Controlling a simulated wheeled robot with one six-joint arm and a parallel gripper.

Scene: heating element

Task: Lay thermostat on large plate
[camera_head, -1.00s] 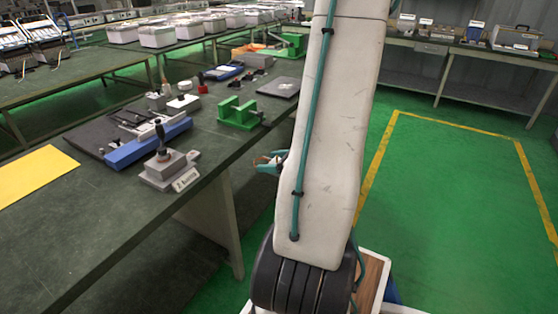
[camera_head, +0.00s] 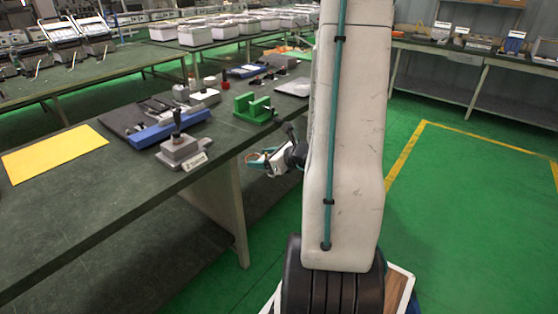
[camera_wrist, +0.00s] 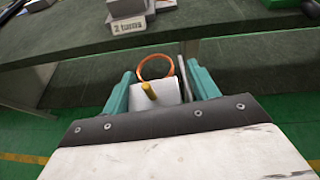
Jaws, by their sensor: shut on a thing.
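My gripper (camera_head: 257,158) has teal fingers and is off the front edge of the near bench, beside my arm. In the wrist view, my gripper (camera_wrist: 160,78) is shut on a pale block with a yellow stub and an orange ring, which I take to be the thermostat (camera_wrist: 171,93). It is clear of the bench. A flat grey plate (camera_head: 296,88) lies at the bench's far right part; it may be the large plate, but I cannot tell for sure.
On the near bench (camera_head: 75,205) are a yellow sheet (camera_head: 53,152), a grey lever device (camera_head: 180,150) with a label, a blue tool (camera_head: 168,127) on a dark mat, and a green fixture (camera_head: 254,108). Green floor (camera_head: 470,220) to the right is open.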

